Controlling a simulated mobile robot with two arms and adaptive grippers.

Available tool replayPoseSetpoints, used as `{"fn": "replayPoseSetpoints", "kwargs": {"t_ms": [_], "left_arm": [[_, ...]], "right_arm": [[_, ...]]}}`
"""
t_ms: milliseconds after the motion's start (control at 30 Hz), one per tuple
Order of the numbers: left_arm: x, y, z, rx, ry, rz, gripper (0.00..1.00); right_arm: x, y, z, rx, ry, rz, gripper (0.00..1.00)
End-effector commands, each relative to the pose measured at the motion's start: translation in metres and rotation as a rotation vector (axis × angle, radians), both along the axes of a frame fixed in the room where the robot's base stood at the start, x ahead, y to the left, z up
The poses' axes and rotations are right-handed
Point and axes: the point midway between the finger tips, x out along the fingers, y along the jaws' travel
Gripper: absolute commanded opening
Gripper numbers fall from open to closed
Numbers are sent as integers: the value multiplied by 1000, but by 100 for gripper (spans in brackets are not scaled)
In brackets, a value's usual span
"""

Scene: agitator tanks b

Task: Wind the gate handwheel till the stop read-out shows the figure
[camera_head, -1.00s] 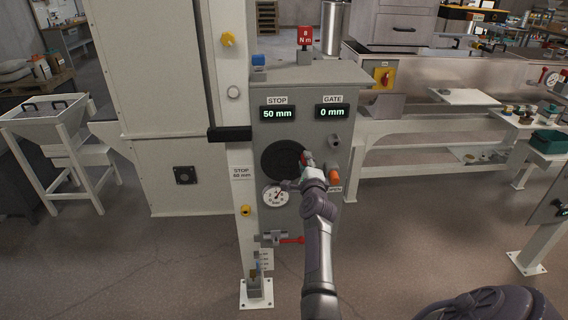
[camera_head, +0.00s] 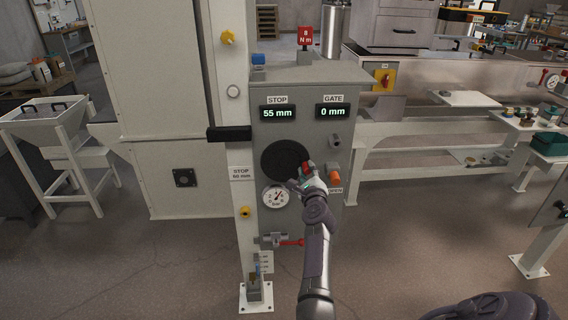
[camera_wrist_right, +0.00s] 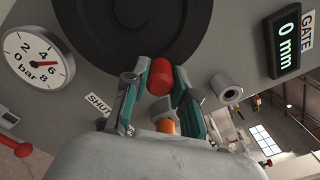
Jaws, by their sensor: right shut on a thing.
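The black round handwheel (camera_head: 281,158) is on the front of a grey control box. My right gripper (camera_head: 305,174) is shut on its red knob (camera_head: 308,167), at the wheel's lower right edge. In the right wrist view the red knob (camera_wrist_right: 161,77) sits between the two fingers, with the dark wheel (camera_wrist_right: 135,25) behind it. The STOP read-out (camera_head: 277,113) shows 55 mm and the GATE read-out (camera_head: 332,112) shows 0 mm. A small plate (camera_head: 240,173) left of the box reads STOP with a mm figure, too small to read surely. My left gripper is out of view.
A round gauge (camera_head: 276,196) sits just below the wheel. A grey stub (camera_head: 335,141) and an orange knob (camera_head: 334,176) stand out to its right, near the gripper. A red-handled valve (camera_head: 289,242) is lower down.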

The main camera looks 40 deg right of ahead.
Motion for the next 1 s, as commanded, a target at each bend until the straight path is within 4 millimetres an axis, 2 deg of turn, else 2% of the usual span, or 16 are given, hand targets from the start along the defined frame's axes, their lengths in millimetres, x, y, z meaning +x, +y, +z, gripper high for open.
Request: {"fn": "replayPoseSetpoints", "kwargs": {"t_ms": [267, 600, 1000], "left_arm": [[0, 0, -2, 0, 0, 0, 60], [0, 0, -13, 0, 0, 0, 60], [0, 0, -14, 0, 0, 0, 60]], "right_arm": [[0, 1, -5, 35, -17, 0, 0], [4, 8, -26, 332, -200, 0, 0], [5, 9, -30, 383, -231, 0, 0]]}}
